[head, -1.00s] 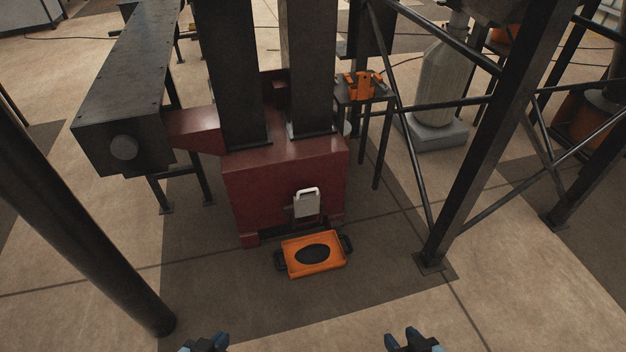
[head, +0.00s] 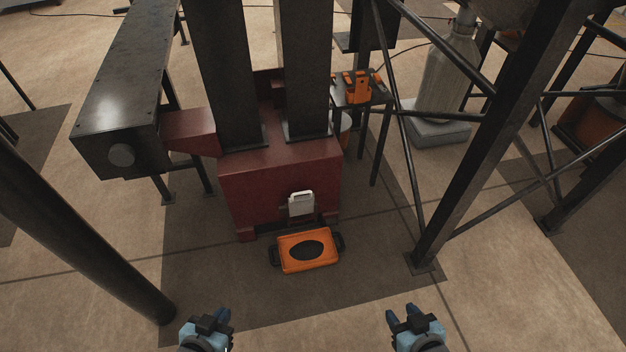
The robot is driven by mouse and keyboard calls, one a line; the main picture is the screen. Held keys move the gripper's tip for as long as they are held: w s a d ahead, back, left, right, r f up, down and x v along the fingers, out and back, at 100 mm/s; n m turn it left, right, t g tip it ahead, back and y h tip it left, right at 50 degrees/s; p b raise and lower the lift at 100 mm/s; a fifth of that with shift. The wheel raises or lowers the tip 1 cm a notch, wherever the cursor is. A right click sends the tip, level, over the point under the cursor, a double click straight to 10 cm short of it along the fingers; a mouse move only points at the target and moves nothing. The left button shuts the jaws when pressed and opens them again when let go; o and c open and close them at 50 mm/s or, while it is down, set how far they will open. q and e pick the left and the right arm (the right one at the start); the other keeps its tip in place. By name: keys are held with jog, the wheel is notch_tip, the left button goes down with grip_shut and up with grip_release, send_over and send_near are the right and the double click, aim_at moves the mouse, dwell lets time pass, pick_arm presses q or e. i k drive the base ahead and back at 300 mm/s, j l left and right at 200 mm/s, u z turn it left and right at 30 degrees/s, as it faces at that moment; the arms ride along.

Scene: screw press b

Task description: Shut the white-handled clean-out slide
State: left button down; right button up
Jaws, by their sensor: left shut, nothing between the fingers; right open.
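The clean-out slide (head: 301,204) is a pale plate with a white handle at its top, on the front face of the dark red press base (head: 262,193). Dark shows below the plate, low on that face; I cannot tell how far the slide is open. My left gripper (head: 220,316) is shut and empty, low in the head view, in front of the base and left of the slide. My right gripper (head: 400,315) is open and empty, to the right. Both are well apart from the slide.
An orange tray (head: 286,264) with a dark oval patch and black side handles lies on the floor just before the slide. A dark post (head: 80,220) stands at left, a slanted steel frame leg (head: 462,185) at right. An orange item (head: 358,86) sits on a small stand.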

aim_at(300, 205)
jog(key=i+l, duration=0.25)
jog(key=i+l+u, duration=0.1)
jog(key=i+l, duration=0.15)
jog(key=l, duration=0.15)
jog(key=i+l+u, duration=0.1)
jog(key=l, duration=0.25)
jog(key=i+l, duration=0.4)
jog(key=i, duration=0.15)
jog(key=i+l+u, duration=0.1)
jog(key=i+l, duration=0.3)
jog(key=i, duration=0.1)
